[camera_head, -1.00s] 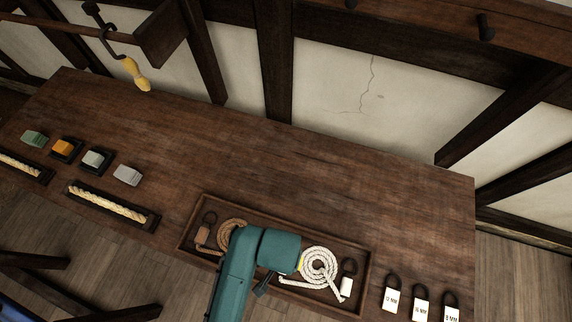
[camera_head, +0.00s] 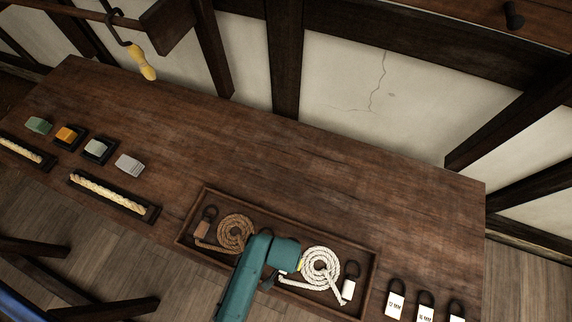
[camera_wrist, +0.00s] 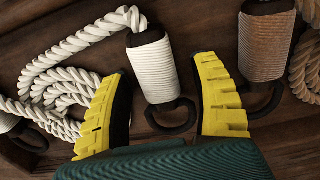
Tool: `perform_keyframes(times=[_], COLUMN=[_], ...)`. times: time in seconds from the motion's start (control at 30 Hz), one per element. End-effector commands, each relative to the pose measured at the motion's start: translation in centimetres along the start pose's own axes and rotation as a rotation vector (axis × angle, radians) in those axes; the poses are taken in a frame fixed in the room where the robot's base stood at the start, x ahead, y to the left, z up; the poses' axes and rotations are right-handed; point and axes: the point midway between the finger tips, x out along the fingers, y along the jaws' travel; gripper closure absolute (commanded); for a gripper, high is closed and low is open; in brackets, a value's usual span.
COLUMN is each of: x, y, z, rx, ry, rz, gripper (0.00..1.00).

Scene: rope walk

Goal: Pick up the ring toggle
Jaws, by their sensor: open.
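In the wrist view, a white-wrapped toggle (camera_wrist: 153,66) with a black ring at its lower end lies between the two yellow fingers of my open gripper (camera_wrist: 162,90). The fingers stand apart on either side of it; whether they touch it is unclear. A brown-wrapped toggle (camera_wrist: 264,45) with a similar ring lies to its right. More than one toggle has a ring, so I cannot tell by looks which is meant. In the head view, my teal arm hides the white toggle between my fingers and most of my gripper.
The dark wooden tray (camera_head: 372,284) holds a white rope coil (camera_head: 320,270), a brown coil (camera_head: 236,233) and end toggles (camera_head: 201,230) (camera_head: 348,288). Labelled tags (camera_head: 395,304) lie to its right. Coloured blocks (camera_head: 129,163) and a rope strip (camera_head: 108,194) lie left. The back of the bench is clear.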

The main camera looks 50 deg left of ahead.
Motion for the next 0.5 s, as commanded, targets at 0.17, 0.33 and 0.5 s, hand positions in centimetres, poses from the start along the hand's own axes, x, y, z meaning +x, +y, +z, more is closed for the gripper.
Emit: perform_keyframes(times=[0.17,0.33,0.5], x=[-0.09,-0.11,-0.11], y=[0.00,0.00,0.00], z=[-0.04,-0.03,-0.03], rx=[0.000,0.000,0.000], ry=[0.001,0.001,0.001], rz=[0.000,0.000,0.000], gripper=[0.38,0.71,1.00])
